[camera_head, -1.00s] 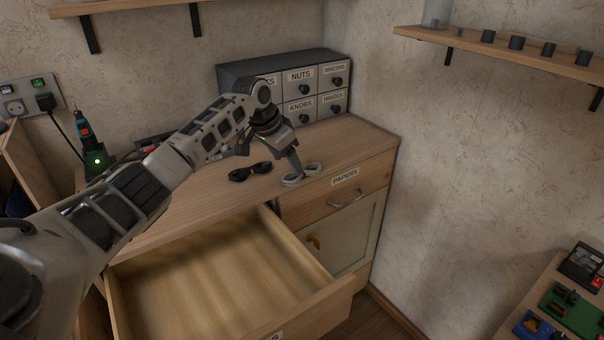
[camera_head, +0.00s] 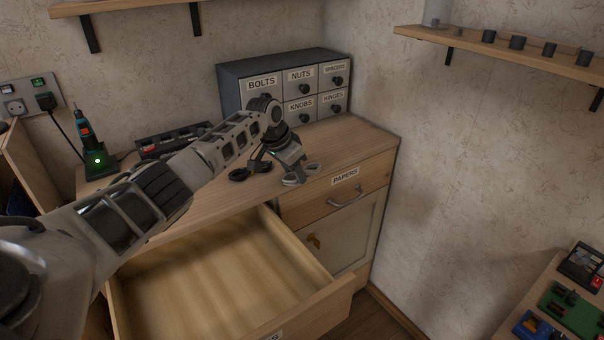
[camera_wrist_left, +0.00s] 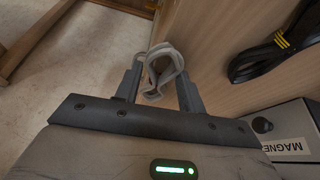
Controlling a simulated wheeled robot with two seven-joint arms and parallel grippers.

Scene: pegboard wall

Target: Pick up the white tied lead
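The white tied lead (camera_head: 303,174) is a pale looped cable on the wooden worktop near its front edge, above the drawer labelled PAPERS. My left gripper (camera_head: 291,179) is down at it from above. In the left wrist view the lead (camera_wrist_left: 163,72) shows as pale loops between the two fingers of my left gripper (camera_wrist_left: 160,84). The fingers stand apart, one on each side, and look open; any contact is hard to make out. The lead's tie is not clear. My right gripper is not in view.
A black lead (camera_head: 250,171) lies just left of the white one; its yellow tie shows in the left wrist view (camera_wrist_left: 281,40). A grey drawer cabinet (camera_head: 237,85) stands behind. An open, empty wooden drawer (camera_head: 215,285) juts out below. The wall is close on the right.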

